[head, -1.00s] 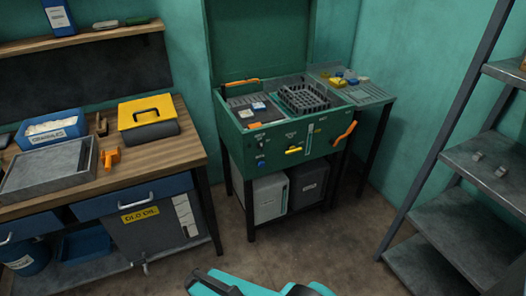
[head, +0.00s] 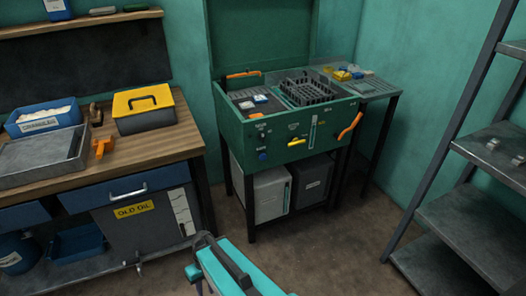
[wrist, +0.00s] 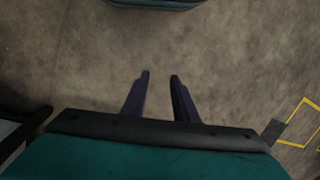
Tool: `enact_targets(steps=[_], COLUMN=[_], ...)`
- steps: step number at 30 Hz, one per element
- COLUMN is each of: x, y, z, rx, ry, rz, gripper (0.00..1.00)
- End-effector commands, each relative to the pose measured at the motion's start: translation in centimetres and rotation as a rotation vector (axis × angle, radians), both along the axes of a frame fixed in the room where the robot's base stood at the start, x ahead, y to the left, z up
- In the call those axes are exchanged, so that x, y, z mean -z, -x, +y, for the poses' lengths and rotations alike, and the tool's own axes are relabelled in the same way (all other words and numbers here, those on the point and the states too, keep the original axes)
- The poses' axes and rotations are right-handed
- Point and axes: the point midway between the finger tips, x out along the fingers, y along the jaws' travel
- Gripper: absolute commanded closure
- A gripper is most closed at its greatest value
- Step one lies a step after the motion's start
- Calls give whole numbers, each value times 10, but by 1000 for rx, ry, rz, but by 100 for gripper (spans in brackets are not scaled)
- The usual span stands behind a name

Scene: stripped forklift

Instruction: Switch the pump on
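A green parts washer (head: 235,135) with its lid raised stands against the back wall in the head view. Its front panel carries a small switch (head: 262,133) under a label too small to read, a blue knob (head: 263,155) below it, a yellow handle (head: 297,142) and an orange handle (head: 350,126) at the right. I cannot tell which control is the pump's or how it is set. In the wrist view my gripper (wrist: 160,76) is open and empty, its two dark fingers apart above bare floor. My teal arm shows at the bottom of the head view, well short of the washer.
A wooden workbench (head: 170,142) with a yellow toolbox (head: 142,108) and a blue box (head: 40,118) stands left. A grey shelf rack (head: 470,225) stands right. Grey and dark containers (head: 268,195) sit beneath the washer. The floor (head: 330,240) before it is clear.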

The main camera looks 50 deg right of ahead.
Motion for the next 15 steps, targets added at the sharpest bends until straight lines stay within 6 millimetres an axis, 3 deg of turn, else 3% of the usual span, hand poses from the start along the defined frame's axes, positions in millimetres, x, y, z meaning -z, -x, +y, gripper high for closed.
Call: enact_targets(steps=[1, 5, 15], x=[8, 4, -16], y=[-14, -45, -115], z=[-8, -26, -87], rx=[17, 50, 130], ry=[-7, -25, -44], rz=[-36, -124, -361], gripper=[73, 73, 73])
